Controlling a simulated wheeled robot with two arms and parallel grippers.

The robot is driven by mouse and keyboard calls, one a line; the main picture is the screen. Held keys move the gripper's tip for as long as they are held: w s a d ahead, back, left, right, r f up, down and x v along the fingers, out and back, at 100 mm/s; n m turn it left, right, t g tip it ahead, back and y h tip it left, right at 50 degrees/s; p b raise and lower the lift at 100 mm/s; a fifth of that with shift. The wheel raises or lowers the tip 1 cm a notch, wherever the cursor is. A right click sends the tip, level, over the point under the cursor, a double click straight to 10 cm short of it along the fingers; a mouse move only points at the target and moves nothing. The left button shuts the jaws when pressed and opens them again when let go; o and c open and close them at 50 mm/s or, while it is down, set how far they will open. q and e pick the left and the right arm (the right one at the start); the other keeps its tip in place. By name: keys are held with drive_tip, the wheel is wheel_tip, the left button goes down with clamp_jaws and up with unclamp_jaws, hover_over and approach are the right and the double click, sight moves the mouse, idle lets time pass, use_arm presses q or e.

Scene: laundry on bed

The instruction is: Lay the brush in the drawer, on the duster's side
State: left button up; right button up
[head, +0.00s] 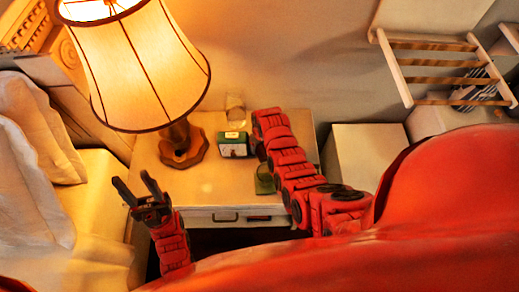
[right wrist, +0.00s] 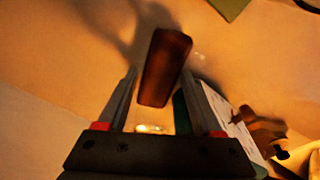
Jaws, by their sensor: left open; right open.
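A dark reddish-brown block (right wrist: 165,68), which may be the brush, shows in the right wrist view just beyond and between my right fingertips. I cannot tell whether they touch it. My right gripper (right wrist: 158,76) is open; in the head view its jaws are hard to make out at the arm's far end over the nightstand. My left gripper (head: 143,190) is open and empty, left of the nightstand's front. The pale drawer front (head: 240,216) with a dark handle is under the nightstand top; no drawer interior shows. I cannot make out the duster.
The nightstand top (head: 205,185) holds a lit lamp (head: 140,65), a green-and-white box (head: 233,146), a clear glass (head: 235,110) and a green item (head: 264,180). A bed with pillows (head: 35,150) is at left. A white cabinet (head: 370,160) stands at right. The top's front left is clear.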

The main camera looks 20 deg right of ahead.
drive_tip(key=shift+f, duration=0.15)
clamp_jaws()
idle(0.4)
